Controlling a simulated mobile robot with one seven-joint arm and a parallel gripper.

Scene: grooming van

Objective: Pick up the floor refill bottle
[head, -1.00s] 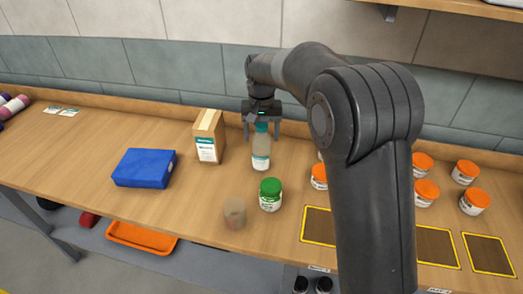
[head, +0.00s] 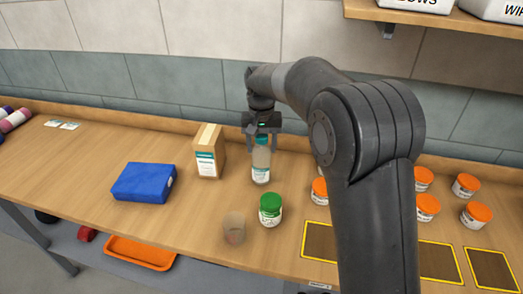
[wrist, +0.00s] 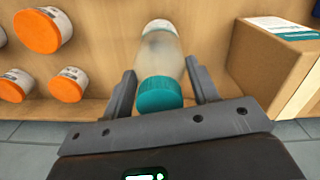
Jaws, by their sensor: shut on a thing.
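A clear, pale bottle with a teal cap and a white and teal label (head: 261,170) stands upright on the wooden bench. I take it for the floor refill bottle, though its label is too small to read. My gripper (head: 261,147) reaches down from above and is shut on its upper part, just around the cap. In the wrist view, the bottle (wrist: 160,52) lies between the two fingers of my gripper (wrist: 163,80), with the teal cap nearest the palm. The bottle's base appears to rest on the bench.
A cardboard carton (head: 207,160) stands close left of the bottle. A green-lidded jar (head: 270,211) and a translucent cup (head: 234,230) stand in front. A blue box (head: 144,183) lies further left. Several orange-lidded jars (head: 467,186) stand right. The tiled wall (head: 190,85) is behind.

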